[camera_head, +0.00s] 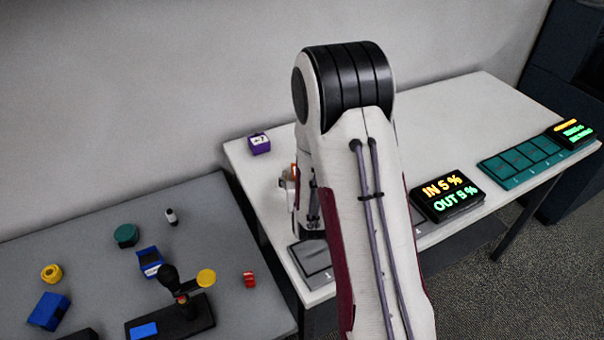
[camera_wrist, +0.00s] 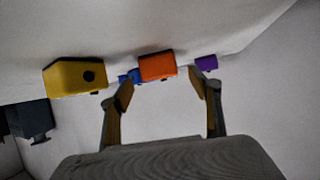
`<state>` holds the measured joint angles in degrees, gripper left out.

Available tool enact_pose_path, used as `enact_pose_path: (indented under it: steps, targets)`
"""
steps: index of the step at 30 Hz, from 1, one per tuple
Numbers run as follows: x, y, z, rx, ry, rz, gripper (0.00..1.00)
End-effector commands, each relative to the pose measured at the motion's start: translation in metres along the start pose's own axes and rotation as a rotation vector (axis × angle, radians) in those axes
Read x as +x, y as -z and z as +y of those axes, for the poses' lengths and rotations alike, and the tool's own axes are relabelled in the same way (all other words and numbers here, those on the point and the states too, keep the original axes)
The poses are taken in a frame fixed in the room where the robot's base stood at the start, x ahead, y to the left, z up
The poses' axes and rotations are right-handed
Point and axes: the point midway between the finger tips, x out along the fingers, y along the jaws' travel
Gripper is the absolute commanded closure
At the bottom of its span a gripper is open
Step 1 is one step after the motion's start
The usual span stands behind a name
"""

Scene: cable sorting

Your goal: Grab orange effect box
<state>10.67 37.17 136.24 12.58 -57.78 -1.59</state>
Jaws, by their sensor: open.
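The orange effect box (camera_wrist: 157,66) shows in the wrist view, ahead of the open fingers and roughly between their tips. My gripper (camera_wrist: 162,84) is open, with nothing held between its fingers. I cannot tell how far the box is from the fingertips. In the head view my arm covers most of that part of the white table, and only a small orange-brown patch shows at its left side. I cannot tell whether that patch is the box or a finger.
In the wrist view a yellow box (camera_wrist: 76,77) is to the left, a blue box (camera_wrist: 127,77) is partly behind the left finger, and a purple box (camera_wrist: 206,63) is to the right. The purple box also stands on the white table (camera_head: 259,143). A display (camera_head: 447,196) is right of my arm.

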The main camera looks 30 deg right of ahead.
Motion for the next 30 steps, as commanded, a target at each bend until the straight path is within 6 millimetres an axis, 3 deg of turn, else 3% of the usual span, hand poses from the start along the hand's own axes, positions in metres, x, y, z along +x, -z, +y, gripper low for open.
enact_pose_path:
  steps: [15,30]
  targets:
    - [0.044,-0.001,-0.002,0.000,0.000,-0.001,0.38]
    - [0.047,-0.001,-0.002,0.000,0.001,0.000,0.38]
